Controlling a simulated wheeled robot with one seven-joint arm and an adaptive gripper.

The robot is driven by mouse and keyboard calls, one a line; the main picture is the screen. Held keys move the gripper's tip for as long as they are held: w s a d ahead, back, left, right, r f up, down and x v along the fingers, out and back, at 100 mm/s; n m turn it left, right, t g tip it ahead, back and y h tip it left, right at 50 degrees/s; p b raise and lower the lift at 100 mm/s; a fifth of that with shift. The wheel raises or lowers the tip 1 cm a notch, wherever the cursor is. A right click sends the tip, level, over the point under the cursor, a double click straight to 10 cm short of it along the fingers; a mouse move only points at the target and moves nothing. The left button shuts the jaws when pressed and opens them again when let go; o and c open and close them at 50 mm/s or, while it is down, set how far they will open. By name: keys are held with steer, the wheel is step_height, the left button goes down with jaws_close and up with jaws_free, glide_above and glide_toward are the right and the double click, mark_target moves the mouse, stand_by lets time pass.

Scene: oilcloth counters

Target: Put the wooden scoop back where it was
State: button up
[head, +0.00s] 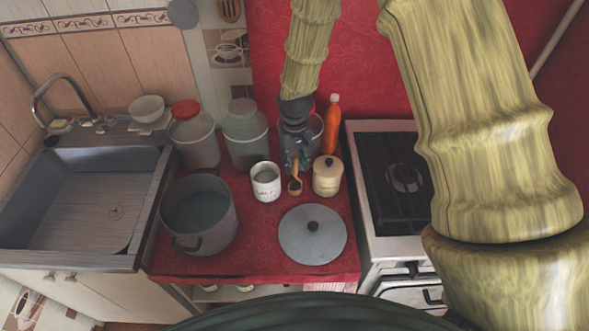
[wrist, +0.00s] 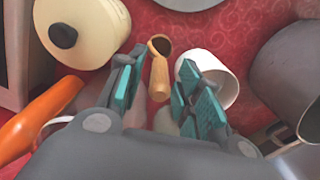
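The wooden scoop (head: 295,187) is on the red counter between the white mug (head: 266,183) and the cream lidded canister (head: 327,178). In the wrist view the scoop (wrist: 159,64) has its bowl away from my gripper and its handle towards it. My gripper (head: 297,164) points down over the handle end. In the wrist view my gripper (wrist: 158,88) is open, with a finger on each side of the handle and gaps visible between. Whether the scoop touches the counter cannot be told.
A round grey lid (head: 313,236) lies in front of the scoop. A large grey pot (head: 199,218) stands left, with two big jars (head: 195,138) behind. An orange bottle (head: 331,125) stands behind the canister. The stove (head: 385,185) is right, the sink (head: 85,205) left.

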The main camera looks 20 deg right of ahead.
steer(key=shift+r+b, duration=1.1)
steer(key=shift+r, duration=2.95)
